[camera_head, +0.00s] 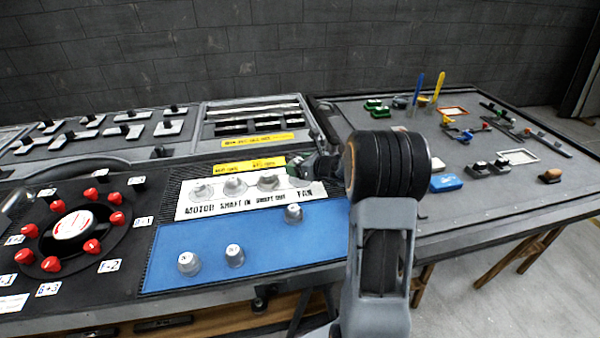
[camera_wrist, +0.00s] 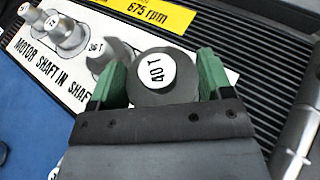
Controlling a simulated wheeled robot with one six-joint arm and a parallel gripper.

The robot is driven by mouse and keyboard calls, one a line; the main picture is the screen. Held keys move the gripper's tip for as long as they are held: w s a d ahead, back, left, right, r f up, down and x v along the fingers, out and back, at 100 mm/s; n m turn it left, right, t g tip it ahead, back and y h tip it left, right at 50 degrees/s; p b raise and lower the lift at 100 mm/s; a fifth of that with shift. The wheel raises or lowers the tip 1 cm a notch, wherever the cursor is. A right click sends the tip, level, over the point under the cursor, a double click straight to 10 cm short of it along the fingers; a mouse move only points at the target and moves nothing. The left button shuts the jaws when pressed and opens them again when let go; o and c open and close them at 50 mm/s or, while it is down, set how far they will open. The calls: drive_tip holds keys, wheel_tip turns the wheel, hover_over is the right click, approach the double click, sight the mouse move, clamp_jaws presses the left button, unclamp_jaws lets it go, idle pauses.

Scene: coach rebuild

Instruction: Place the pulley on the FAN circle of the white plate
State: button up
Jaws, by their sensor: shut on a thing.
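The white plate (camera_head: 222,211) lies along the back of the blue mat, with MOTOR, SHAFT IN, SHAFT OUT and FAN printed on it. Three grey pulleys stand on it in a row; the rightmost (camera_head: 268,182), marked 36T in the wrist view (camera_wrist: 100,50), is beside the held one. My gripper (camera_head: 318,166) is at the plate's FAN end. In the wrist view its green fingers (camera_wrist: 164,80) are shut on a grey pulley marked 40T (camera_wrist: 165,72). The held pulley hides what is beneath it, so I cannot tell whether it touches the plate.
Three loose pulleys stand on the blue mat (camera_head: 250,270), one (camera_head: 293,213) near the plate's right end. A yellow rpm label (camera_head: 235,167) lies behind the plate. A dial with red knobs (camera_head: 75,228) is at left. The right-hand table (camera_head: 480,205) holds small parts.

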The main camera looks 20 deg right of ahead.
drive_tip(key=shift+w+d+f, duration=0.1)
drive_tip(key=shift+f, duration=1.6)
drive_tip(key=shift+b, duration=0.3)
drive_tip(key=shift+f, duration=0.2)
drive_tip(key=o, duration=1)
drive_tip(key=shift+o, duration=0.2)
drive_tip(key=shift+r, duration=0.1)
drive_tip(key=shift+r, duration=0.2)
drive_tip(key=v, duration=1.2)
drive_tip(key=shift+f+p, duration=0.1)
drive_tip(key=shift+p, duration=0.2)
